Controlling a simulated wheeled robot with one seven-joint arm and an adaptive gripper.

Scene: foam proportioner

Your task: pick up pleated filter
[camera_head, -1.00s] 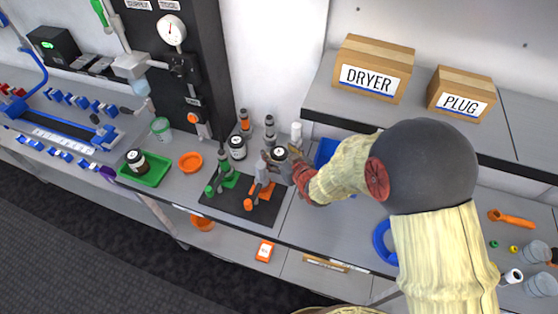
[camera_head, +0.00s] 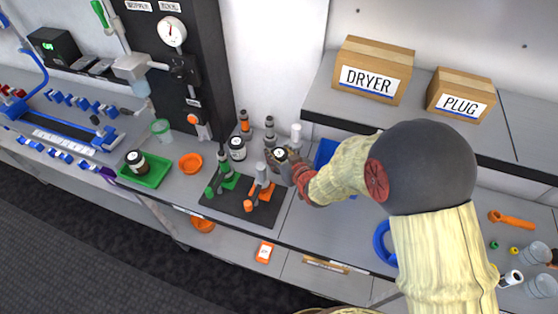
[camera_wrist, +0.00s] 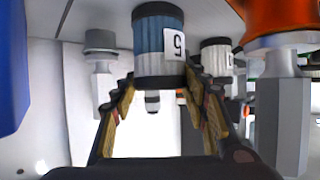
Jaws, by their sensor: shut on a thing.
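The pleated filter (camera_wrist: 157,45) is a ribbed, blue-grey cylinder with dark end caps and a white label. It sits between the fingertips of my gripper (camera_wrist: 158,85) in the wrist view, and the fingers touch its sides.
A similar labelled cylinder (camera_head: 237,149) stands close by on the left. Grey fittings (camera_head: 270,128) and a white-topped one (camera_head: 296,132) stand behind. The black mat (camera_head: 232,208) holds green and orange fittings. A blue bin (camera_head: 325,152) is to the right, under the box shelf.

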